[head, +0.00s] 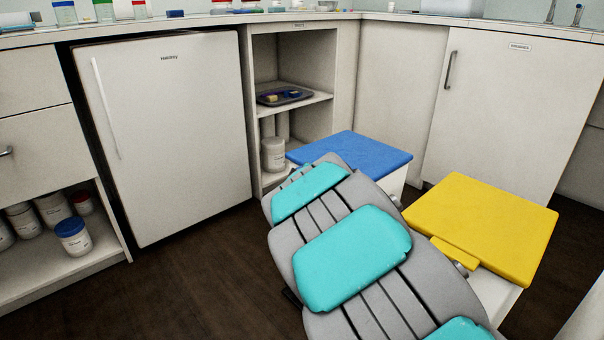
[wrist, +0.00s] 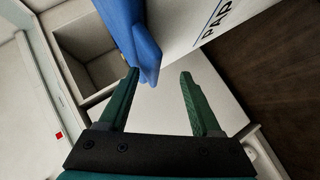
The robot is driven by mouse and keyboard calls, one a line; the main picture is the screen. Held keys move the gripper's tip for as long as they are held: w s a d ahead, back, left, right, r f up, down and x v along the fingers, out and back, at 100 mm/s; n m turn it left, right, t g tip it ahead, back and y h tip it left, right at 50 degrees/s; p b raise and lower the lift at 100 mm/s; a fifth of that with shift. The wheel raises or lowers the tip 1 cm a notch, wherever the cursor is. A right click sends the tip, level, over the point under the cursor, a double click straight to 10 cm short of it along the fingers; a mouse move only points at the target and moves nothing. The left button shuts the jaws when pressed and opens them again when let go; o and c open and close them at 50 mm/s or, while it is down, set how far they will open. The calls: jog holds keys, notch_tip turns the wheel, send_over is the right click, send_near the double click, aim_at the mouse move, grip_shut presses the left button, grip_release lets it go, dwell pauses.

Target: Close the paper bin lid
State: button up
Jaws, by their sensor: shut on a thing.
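The paper bin's blue lid (head: 365,152) lies flat or nearly flat over its white body (head: 393,183) in the head view; I cannot tell whether a small gap is left. The arm hides its front edge. In the wrist view, the blue lid's edge (wrist: 140,40) shows at the top, beside the white bin wall (wrist: 190,22) with part of the lettering "PAP". The gripper is hidden in the head view.
A bin with a yellow lid (head: 490,225) stands at the right, close to the arm. Behind are a white fridge (head: 170,130), an open shelf with a tray (head: 285,97), and a cabinet door (head: 510,110). Dark floor (head: 190,275) is clear at the left.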

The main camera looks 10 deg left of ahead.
jog(key=shift+o, duration=0.2)
jog(key=shift+d+f, duration=0.7)
jog(key=shift+f, duration=0.3)
jog(key=s+r+p, duration=0.1)
jog(key=s+r, duration=0.4)
jog(key=s, duration=0.1)
jog(key=shift+s+d, duration=0.4)
jog(key=shift+d, duration=0.05)
